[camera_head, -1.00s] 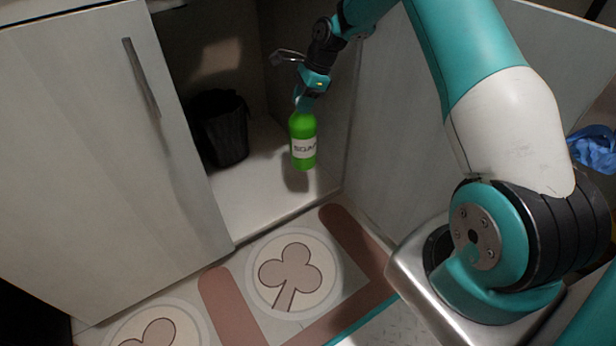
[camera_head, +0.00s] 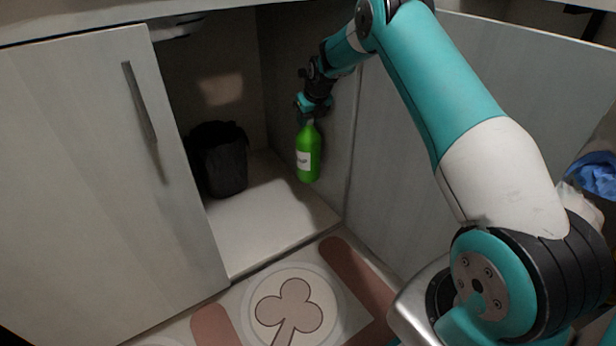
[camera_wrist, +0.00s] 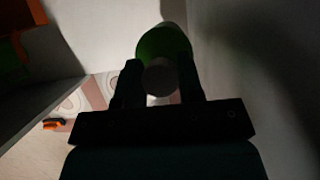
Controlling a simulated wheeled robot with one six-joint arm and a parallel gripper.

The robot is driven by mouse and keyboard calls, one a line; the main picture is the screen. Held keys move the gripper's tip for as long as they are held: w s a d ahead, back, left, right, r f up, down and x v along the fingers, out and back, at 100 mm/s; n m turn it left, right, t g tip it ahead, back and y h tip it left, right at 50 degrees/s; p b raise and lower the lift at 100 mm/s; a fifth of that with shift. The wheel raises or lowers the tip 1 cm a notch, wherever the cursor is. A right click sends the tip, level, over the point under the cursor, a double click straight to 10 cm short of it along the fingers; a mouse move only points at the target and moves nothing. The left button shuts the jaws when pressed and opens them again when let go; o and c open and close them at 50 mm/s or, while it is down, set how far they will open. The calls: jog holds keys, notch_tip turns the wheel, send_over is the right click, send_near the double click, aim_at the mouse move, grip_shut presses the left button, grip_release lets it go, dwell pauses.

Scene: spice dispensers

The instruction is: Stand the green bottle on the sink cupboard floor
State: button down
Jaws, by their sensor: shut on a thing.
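The green bottle (camera_head: 308,152) with a white label hangs upright from my gripper (camera_head: 311,119) in the head view, inside the open sink cupboard near its right wall. My gripper is shut on the bottle's top. The cupboard floor (camera_head: 265,218) is a pale board below and to the left of the bottle; the bottle looks to be above it, though the gap is hard to judge. In the dark wrist view the bottle (camera_wrist: 160,43) shows between the two fingers of my gripper (camera_wrist: 158,72).
A black bin (camera_head: 221,160) stands on the cupboard floor at the left. The left door (camera_head: 100,180) covers the left side; the open right door (camera_head: 440,150) stands beside my arm. The floor between bin and bottle is clear. A patterned rug (camera_head: 290,305) lies in front.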

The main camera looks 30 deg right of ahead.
aim_at(308, 159)
notch_tip(308, 159, down, 15)
jog(key=b, duration=0.6)
jog(key=shift+f, duration=0.1)
jog(key=c, duration=0.8)
grip_release()
jog(key=shift+f, duration=0.1)
jog(key=shift+o, duration=0.2)
